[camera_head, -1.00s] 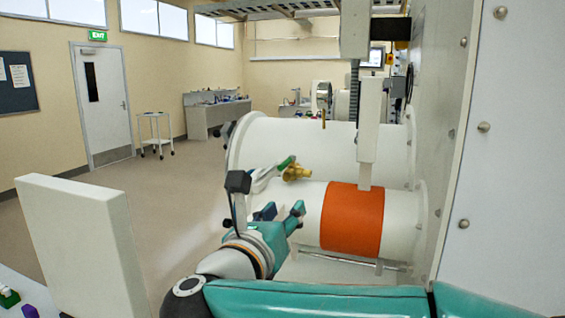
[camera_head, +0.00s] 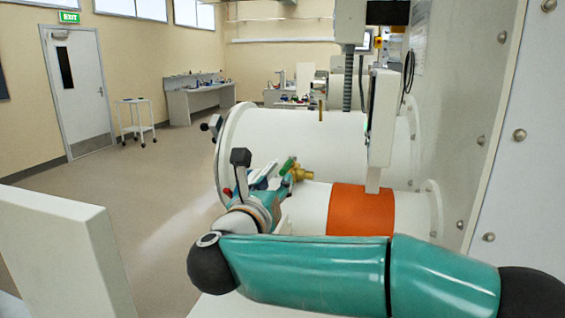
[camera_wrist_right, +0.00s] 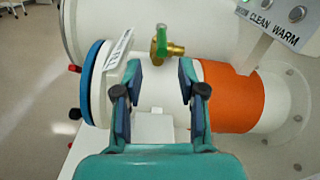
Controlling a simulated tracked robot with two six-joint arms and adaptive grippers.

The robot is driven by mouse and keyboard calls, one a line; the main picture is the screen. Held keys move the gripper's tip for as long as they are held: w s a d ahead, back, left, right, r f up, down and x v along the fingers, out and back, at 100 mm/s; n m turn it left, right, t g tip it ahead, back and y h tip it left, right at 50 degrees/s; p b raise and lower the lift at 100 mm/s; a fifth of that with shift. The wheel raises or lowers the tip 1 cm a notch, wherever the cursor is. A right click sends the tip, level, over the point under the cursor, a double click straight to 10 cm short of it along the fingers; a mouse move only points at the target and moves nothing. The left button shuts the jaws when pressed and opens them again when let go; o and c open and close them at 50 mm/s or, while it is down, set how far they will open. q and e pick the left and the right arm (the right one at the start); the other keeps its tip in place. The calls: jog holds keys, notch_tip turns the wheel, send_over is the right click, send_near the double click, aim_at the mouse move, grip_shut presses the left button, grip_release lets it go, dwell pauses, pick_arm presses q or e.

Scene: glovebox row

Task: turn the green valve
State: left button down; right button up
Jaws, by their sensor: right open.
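The green valve has a green lever (camera_head: 287,165) on a brass body (camera_head: 302,172), mounted by the white cylinder of the glovebox. In the right wrist view the green lever (camera_wrist_right: 162,42) stands nearly upright at the top centre, with its brass body (camera_wrist_right: 176,49) to its right. My right gripper (camera_head: 270,180) is just in front of the valve, partly hidden by its own wrist in the head view. In the wrist view my right gripper (camera_wrist_right: 160,72) is open and empty, its fingers apart below the lever. My left gripper is not in view.
An orange band (camera_head: 361,211) wraps the lower white cylinder right of the valve. A white sign plate (camera_wrist_right: 118,48) and a blue ring (camera_wrist_right: 92,82) lie left of the fingers. Open floor (camera_head: 160,180) lies left.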

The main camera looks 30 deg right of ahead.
aim_at(286, 164)
jog(key=p+x, duration=0.2)
jog(key=x, duration=0.6)
jog(key=shift+w+d+p, duration=0.1)
jog(key=shift+d+p, duration=0.2)
jog(key=shift+p, duration=0.05)
grip_shut()
